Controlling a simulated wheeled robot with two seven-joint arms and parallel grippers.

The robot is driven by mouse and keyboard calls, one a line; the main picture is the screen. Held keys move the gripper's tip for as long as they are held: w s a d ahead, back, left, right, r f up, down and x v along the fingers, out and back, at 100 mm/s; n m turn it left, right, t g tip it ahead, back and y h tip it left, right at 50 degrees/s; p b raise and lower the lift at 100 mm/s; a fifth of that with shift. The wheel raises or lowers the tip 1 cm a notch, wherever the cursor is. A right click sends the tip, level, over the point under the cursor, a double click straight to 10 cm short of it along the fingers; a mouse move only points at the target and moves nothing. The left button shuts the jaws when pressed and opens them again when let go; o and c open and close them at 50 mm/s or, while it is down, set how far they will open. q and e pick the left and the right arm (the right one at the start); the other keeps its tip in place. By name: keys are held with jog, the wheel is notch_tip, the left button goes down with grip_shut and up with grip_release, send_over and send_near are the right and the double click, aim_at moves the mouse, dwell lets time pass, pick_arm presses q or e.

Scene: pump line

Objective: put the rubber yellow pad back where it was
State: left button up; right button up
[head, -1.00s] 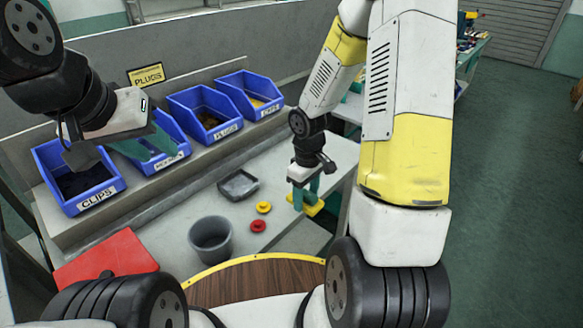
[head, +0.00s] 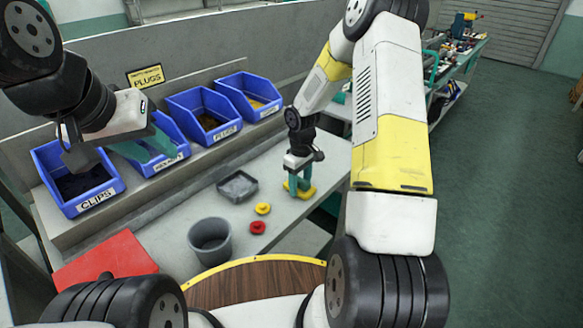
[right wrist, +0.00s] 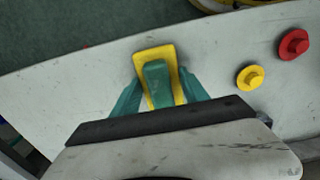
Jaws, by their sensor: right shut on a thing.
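The yellow rubber pad (head: 306,193) is at the right part of the grey bench, under my right gripper (head: 298,185).
A yellow knob (head: 263,208) and a red knob (head: 257,227) lie left of the pad. A grey tray (head: 237,187) and a grey cup (head: 210,240) stand further left. Blue bins (head: 204,112) line the back. A red sheet (head: 105,262) lies at front left.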

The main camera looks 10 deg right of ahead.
aim_at(300, 180)
jog(key=o, duration=1.3)
jog(key=shift+f, duration=0.1)
notch_tip(300, 180, up, 13)
jog(key=s+r+m+t, duration=0.3)
jog(key=s+r, duration=0.8)
jog(key=r, duration=0.4)
jog(key=s+r+m+t, duration=0.1)
jog(key=s+r, duration=0.1)
jog(key=s, duration=0.2)
jog(key=s+a+r+m+t+y, duration=0.1)
jog(key=s+r, duration=0.1)
jog(key=s, duration=0.2)
jog(key=s+a+r+m+t+y, duration=0.1)
jog(key=s+r+m, duration=0.1)
jog(key=s, duration=0.3)
jog(key=shift+s+a, duration=0.1)
jog(key=shift+a, duration=0.05)
